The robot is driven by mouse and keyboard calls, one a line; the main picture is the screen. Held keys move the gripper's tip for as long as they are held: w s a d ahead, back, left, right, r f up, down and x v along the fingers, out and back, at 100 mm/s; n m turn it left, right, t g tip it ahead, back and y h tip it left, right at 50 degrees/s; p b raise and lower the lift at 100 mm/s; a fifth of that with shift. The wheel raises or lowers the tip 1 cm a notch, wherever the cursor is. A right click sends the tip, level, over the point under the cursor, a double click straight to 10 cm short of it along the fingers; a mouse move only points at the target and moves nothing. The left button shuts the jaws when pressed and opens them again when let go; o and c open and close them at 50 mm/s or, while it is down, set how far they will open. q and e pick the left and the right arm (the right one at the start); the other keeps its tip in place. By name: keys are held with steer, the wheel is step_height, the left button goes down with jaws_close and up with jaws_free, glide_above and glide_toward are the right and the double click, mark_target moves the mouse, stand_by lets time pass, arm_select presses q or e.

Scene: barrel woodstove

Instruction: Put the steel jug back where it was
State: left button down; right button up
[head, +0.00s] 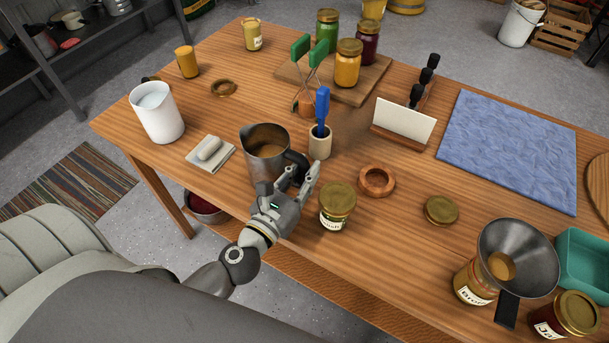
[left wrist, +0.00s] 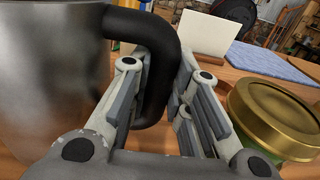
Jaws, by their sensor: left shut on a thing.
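The steel jug (head: 262,172) is upright and open-topped near the table's front edge, left of the small wooden pot. I cannot tell whether its base touches the table. Its black handle (head: 297,160) points right. My left gripper (head: 305,180) is shut on that handle. In the left wrist view the jug's steel wall (left wrist: 50,75) fills the left side, and the black handle (left wrist: 160,35) runs down between the fingers of my left gripper (left wrist: 158,105). My right gripper is in no view.
A gold-lidded jar (head: 337,208) stands close right of my left gripper. A wooden ring (head: 376,193) lies right.

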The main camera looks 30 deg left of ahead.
arm_select(q)
steer(key=shift+r, duration=0.2)
steer(key=shift+f, duration=0.1)
steer(key=shift+f, duration=0.15)
steer(key=c, duration=1.3)
jaws_free()
steer(key=shift+s, duration=0.1)
steer(key=shift+c, duration=0.2)
